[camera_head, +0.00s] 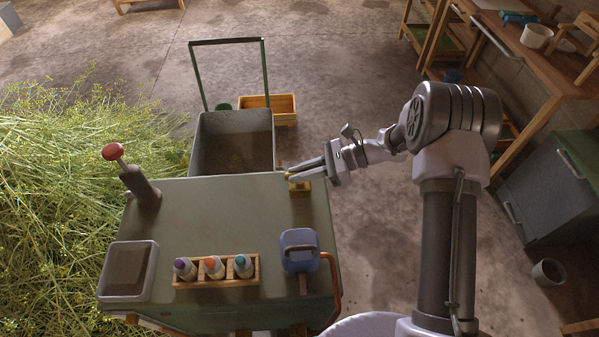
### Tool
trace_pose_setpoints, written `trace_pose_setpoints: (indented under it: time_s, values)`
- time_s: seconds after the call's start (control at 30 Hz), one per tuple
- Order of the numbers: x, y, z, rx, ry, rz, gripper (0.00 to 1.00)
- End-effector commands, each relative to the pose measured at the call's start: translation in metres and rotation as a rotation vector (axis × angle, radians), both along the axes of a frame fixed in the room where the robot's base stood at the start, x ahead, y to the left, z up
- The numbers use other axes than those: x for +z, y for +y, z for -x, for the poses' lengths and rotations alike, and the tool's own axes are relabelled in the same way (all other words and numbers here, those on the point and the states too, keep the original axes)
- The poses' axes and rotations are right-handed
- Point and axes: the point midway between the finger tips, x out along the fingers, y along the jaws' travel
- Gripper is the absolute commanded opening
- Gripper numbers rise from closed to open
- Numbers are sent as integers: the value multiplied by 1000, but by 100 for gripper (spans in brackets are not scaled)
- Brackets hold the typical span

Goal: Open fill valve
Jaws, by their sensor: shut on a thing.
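My gripper (294,174) reaches in from the right to the back right corner of the green worktop (225,225). Its fingers are closed on a small brass-coloured fitting (299,187), which stands on the worktop there. The fitting looks like a valve, but the fingers hide its upper part, so I cannot tell how its handle is turned. A red-knobbed lever (112,152) on a dark post stands at the worktop's back left corner, apart from my gripper.
On the worktop are a grey tray (153,272), a wooden rack (216,281) of small bottles and a blue container (299,260). A cart (234,125) stands behind. Cut herbs (50,210) fill the left.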

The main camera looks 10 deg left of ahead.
Motion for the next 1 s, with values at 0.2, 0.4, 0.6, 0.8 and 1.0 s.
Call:
trace_pose_setpoints:
  time_s: [0.2, 0.4, 0.6, 0.8, 1.0]
  values:
    - [-1, 0, 0, -49, 1, 0, 0]
    - [-3, 0, 1, -177, 0, 0, 0]
    - [-6, 0, 1, -360, 0, 0, 0]
    - [-8, 0, 1, -552, -1, 0, 0]
    - [-7, 0, 2, -739, -2, -1, 0]
